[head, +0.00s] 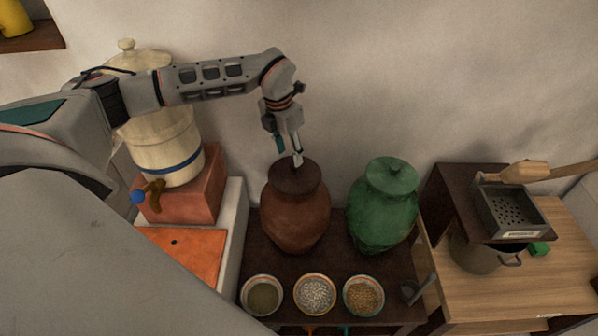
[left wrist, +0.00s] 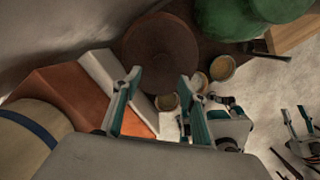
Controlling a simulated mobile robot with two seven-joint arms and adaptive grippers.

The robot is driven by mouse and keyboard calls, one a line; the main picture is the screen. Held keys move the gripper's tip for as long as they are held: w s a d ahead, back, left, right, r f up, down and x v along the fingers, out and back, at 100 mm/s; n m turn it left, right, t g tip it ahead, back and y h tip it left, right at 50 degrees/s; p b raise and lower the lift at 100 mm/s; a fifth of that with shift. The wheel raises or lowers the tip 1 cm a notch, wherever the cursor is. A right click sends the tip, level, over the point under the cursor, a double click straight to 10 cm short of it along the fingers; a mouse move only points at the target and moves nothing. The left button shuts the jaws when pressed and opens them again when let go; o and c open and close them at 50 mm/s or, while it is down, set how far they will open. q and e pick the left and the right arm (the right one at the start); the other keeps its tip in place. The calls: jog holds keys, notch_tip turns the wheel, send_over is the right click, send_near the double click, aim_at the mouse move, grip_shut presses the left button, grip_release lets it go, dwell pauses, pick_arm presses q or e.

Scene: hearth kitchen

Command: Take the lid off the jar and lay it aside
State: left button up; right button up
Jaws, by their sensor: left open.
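A reddish-brown jar (head: 296,215) stands upright on the dark counter with a dark brown round lid (head: 294,176) on it. The lid also shows from above in the left wrist view (left wrist: 160,50). My left gripper (head: 297,160) points down over this lid, with its fingertips at or just above the top. It is open, and I see nothing between its fingers (left wrist: 160,78). Whether the fingers touch the lid is not clear. A grey and teal part at the right edge of the left wrist view may be my right gripper (left wrist: 303,130); its jaws are too small to read.
A green lidded jar (head: 382,212) stands right of the brown one. Several small bowls, including a middle one (head: 315,294), line the counter front. A cream dispenser (head: 166,145) stands left on an orange block (head: 190,195). A grater box (head: 511,211) sits at right.

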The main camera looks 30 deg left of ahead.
aim_at(295, 172)
pick_arm(q)
jog(key=shift+w+d+f+p, duration=0.1)
jog(key=shift+w+f, duration=0.2)
jog(key=shift+f, duration=0.7)
jog(key=shift+w+d+f+p, duration=0.1)
jog(key=shift+w+f, duration=0.2)
jog(key=shift+f, duration=0.65)
jog(key=shift+w+d+f+p, duration=0.1)
jog(key=shift+w+f, duration=0.2)
jog(key=shift+f, duration=0.7)
grip_shut()
